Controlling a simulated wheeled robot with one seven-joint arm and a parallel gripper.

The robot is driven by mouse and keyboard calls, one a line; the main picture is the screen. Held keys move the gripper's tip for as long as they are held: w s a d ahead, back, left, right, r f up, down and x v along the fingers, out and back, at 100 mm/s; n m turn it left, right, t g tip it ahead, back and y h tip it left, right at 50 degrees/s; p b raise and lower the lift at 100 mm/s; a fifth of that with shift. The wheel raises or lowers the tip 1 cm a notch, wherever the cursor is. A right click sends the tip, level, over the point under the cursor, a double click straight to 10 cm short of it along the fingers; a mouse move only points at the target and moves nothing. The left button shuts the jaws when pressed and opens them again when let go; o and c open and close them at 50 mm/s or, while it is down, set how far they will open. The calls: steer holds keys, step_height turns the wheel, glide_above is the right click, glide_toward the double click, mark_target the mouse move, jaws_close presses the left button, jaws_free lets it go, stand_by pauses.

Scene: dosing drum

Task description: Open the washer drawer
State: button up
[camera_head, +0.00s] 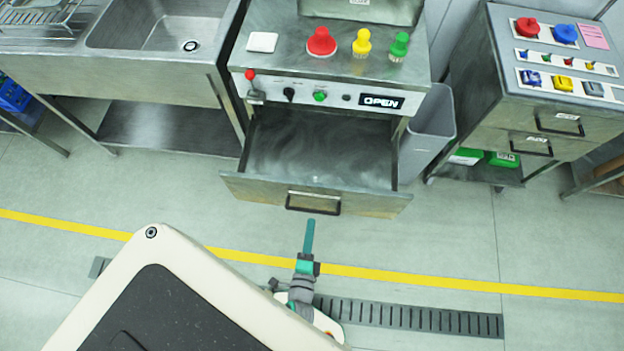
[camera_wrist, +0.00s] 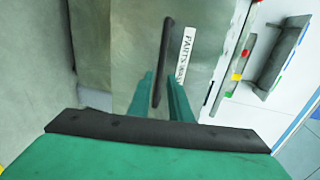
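The washer (camera_head: 275,85) stands at the upper middle of the head view, with an "OPEN" sign on its panel. Its drawer (camera_head: 240,186) is pulled out, and I see down into its grey, empty-looking inside. The dark drawer handle (camera_head: 313,208) is on the drawer's front. My teal gripper (camera_head: 310,224) is just in front of the handle. In the wrist view the two fingers of my gripper (camera_wrist: 160,78) are apart, with the lower end of the dark handle (camera_wrist: 164,50) showing between them. A gap shows around the handle; contact cannot be told.
A sink bench (camera_head: 150,62) stands at the left. A grey bin (camera_head: 430,125) and a drawer cabinet (camera_head: 490,110) stand right of the washer. Red, yellow and green knobbed pieces (camera_head: 361,43) sit on the washer top.

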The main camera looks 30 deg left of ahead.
steer(key=shift+v, duration=1.8)
steer(key=s+d+r+n+h, duration=0.1)
steer(key=d+r+n+h, duration=0.1)
steer(key=d+r+n, duration=0.2)
steer(key=s+d+r+n+h, duration=0.2)
steer(key=d+r+n, duration=0.2)
steer(key=r, duration=0.6)
steer(key=s+d+r+n+t+h, duration=0.1)
steer(key=s+d+r+n+h, duration=0.1)
steer(key=d+r+n, duration=0.3)
step_height(320, 180, up, 3)
steer(key=shift+s+f+h, duration=0.1)
steer(key=shift+s+h, duration=0.15)
steer(key=shift+h, duration=0.05)
steer(key=shift+d, duration=0.1)
